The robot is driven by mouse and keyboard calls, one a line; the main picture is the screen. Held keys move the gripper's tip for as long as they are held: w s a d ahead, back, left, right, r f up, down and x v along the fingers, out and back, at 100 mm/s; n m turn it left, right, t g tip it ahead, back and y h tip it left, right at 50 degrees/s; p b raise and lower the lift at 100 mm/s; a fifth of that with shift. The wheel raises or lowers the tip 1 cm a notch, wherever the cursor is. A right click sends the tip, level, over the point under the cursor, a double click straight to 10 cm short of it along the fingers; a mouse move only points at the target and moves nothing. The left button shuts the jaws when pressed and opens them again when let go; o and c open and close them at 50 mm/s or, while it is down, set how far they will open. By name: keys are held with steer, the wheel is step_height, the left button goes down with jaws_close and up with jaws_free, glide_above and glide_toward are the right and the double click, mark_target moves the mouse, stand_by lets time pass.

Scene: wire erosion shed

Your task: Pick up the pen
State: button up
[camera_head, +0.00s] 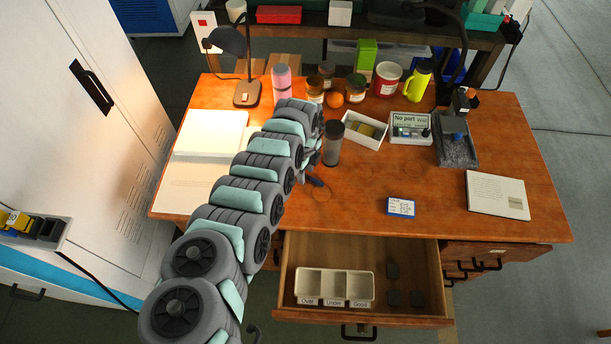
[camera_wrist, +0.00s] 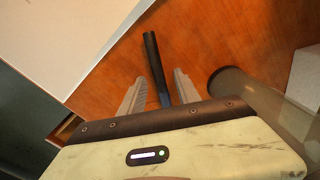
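The pen is a dark, slim rod (camera_wrist: 152,50) lying on the brown desk in the wrist view. Its far end points up the picture, and its near part runs down between my gripper's fingers. My gripper (camera_wrist: 159,76) is open, with one pale finger on each side of the pen and gaps between them. I cannot tell how far the fingertips are above the desk. In the head view my arm reaches over the desk's left half and hides most of the gripper and the pen.
A dark tumbler (camera_head: 333,144) stands close right of my gripper, with a white tray (camera_head: 378,139) beyond it. An open book (camera_head: 190,182) lies on the left. Jars and a pink bottle (camera_head: 281,82) stand behind. The open drawer (camera_head: 420,270) juts out in front. The desk's front middle is mostly clear.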

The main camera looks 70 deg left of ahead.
jaws_close()
steer(key=shift+r, duration=0.1)
stand_by(0.6)
step_height(320, 180, up, 20)
steer(key=p, duration=0.3)
steer(key=shift+f, duration=0.2)
